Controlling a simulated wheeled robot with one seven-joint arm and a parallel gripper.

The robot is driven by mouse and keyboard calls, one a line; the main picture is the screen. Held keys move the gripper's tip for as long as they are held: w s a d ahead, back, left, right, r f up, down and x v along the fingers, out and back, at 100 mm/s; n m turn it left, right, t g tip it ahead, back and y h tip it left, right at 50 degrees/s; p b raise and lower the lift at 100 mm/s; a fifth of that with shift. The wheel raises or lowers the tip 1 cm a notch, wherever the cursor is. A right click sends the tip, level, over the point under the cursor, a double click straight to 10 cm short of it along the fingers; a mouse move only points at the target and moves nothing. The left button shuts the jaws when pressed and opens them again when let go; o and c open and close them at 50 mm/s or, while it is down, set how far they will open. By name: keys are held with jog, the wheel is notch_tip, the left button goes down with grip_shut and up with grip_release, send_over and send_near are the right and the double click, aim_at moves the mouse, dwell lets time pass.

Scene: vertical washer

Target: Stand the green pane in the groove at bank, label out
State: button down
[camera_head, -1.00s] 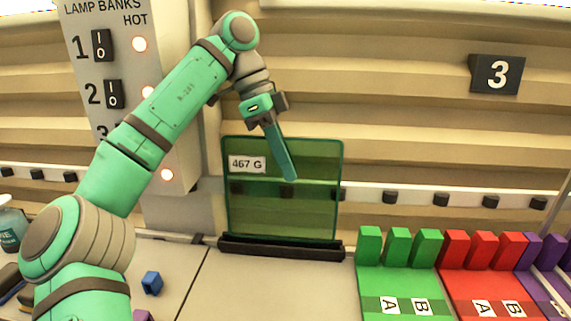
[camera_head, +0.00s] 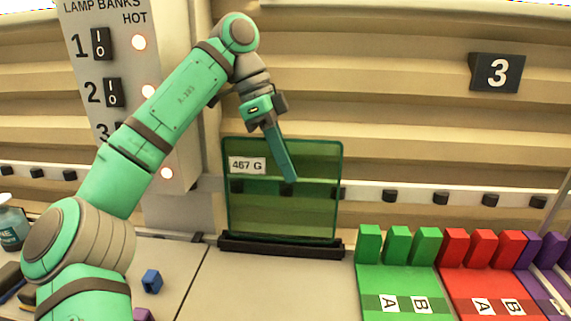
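The green pane (camera_head: 262,208) is a see-through sheet with a white label reading "467 G" (camera_head: 247,165) at its upper left, facing me. It stands upright with its lower edge at the dark grooved base (camera_head: 281,247) on the bench. Whether the edge is fully seated in the groove is hard to see. My gripper (camera_head: 287,168) points down in front of the upper middle of the pane. I see its finger edge-on, so I cannot tell whether it is open, or whether it touches the pane.
A lamp bank panel (camera_head: 128,62) with switches and lit lamps stands at the left. Green (camera_head: 402,277) and red (camera_head: 488,282) racks marked A and B stand at the right. A blue block (camera_head: 152,281) and a bottle (camera_head: 12,226) are at the left. The bench before the base is clear.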

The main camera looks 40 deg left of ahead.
jog(key=shift+s+f, duration=0.1)
jog(key=shift+f, duration=0.75)
dwell(1.0)
jog(key=c, duration=1.9)
grip_release()
